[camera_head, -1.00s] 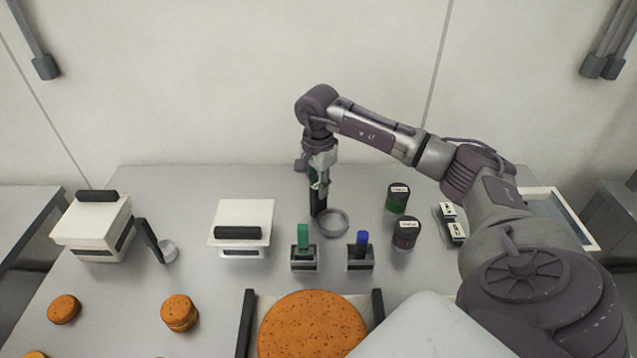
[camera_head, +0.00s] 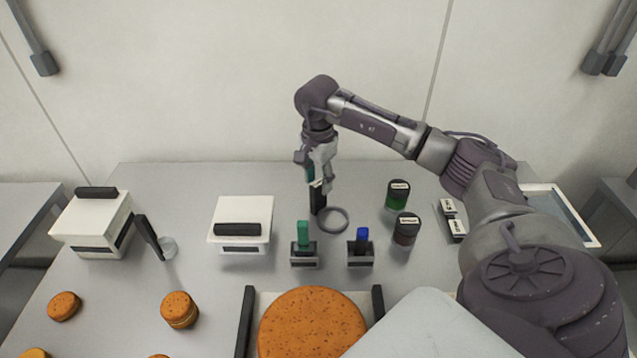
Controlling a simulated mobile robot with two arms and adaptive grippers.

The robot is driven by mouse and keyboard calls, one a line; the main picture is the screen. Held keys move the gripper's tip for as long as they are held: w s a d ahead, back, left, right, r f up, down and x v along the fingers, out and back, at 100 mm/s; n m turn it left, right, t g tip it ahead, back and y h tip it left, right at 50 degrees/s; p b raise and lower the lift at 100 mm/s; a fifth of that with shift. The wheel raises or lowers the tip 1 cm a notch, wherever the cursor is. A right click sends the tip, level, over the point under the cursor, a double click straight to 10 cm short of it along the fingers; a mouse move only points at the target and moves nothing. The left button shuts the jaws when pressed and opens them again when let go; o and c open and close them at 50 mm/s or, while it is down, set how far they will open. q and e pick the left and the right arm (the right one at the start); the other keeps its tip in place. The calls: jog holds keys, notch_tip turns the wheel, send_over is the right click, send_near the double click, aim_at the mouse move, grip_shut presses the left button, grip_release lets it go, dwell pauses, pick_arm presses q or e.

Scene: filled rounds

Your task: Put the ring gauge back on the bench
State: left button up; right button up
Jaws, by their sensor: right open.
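The ring gauge (camera_head: 346,224) is a grey ring with a black upright handle (camera_head: 318,198). It lies flat on the grey bench (camera_head: 375,183), behind the stands with the green and blue pieces. My right gripper (camera_head: 318,184) points down just above the top of the handle. Its jaws are open and it holds nothing. My left gripper is out of view.
A white box with a black bar (camera_head: 241,222) stands left of the ring gauge. Two stands hold a green piece (camera_head: 303,235) and a blue piece (camera_head: 362,238). Dark jars (camera_head: 405,230) stand to the right. A large orange round (camera_head: 312,325) lies in front.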

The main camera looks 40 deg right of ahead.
notch_tip(320, 180, up, 11)
jog(key=b, duration=0.2)
jog(key=shift+a+f, duration=0.1)
jog(key=shift+f, duration=0.1)
dwell(0.4)
